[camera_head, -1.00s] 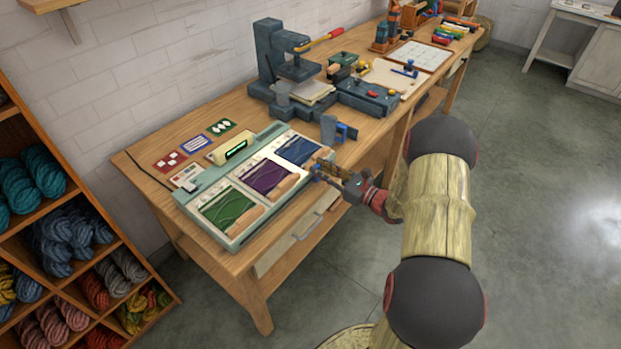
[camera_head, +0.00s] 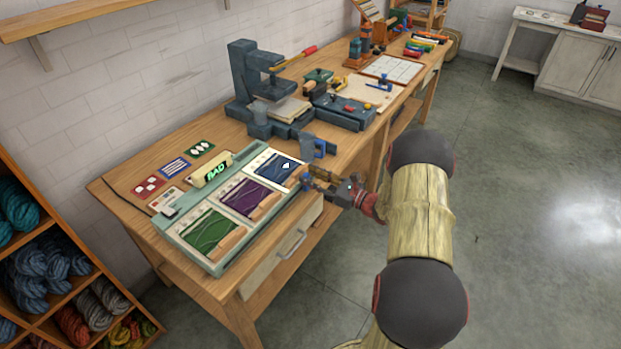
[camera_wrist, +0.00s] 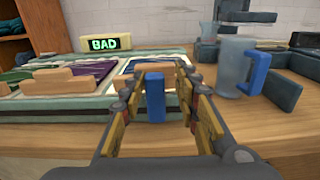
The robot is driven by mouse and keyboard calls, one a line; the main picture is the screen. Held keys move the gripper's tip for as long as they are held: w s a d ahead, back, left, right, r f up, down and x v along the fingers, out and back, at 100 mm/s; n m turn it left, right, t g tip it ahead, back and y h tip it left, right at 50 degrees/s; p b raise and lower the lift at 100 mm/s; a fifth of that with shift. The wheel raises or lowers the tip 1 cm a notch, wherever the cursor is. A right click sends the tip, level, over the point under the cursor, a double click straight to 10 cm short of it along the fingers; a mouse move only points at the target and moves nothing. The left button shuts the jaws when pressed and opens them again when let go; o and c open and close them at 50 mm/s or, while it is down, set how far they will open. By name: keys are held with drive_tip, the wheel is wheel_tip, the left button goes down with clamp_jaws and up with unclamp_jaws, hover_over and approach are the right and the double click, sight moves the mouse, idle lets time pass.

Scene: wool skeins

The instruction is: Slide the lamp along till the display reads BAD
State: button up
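The console has a green panel (camera_head: 207,230), a purple panel (camera_head: 247,196) and a blue panel (camera_head: 276,168). A small white mark shows on the blue panel. I cannot tell which part is the lamp. My gripper (camera_wrist: 156,72) is at the console's front right. It is open, its fingers on either side of an upright blue block (camera_wrist: 155,98), with gaps showing on both sides.
A frosted mug (camera_wrist: 236,66) with a blue handle stands close to the right of my gripper. A dark press (camera_head: 243,85) stands behind it. Picture cards (camera_head: 174,167) lie behind the console. Open floor (camera_head: 530,200) lies to the right.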

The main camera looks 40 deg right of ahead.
drive_tip(key=shift+o, duration=0.5)
drive_tip(key=shift+a, duration=0.1)
drive_tip(key=shift+s, duration=0.15)
drive_tip(key=v, duration=1.1)
drive_tip(key=shift+s, duration=0.35)
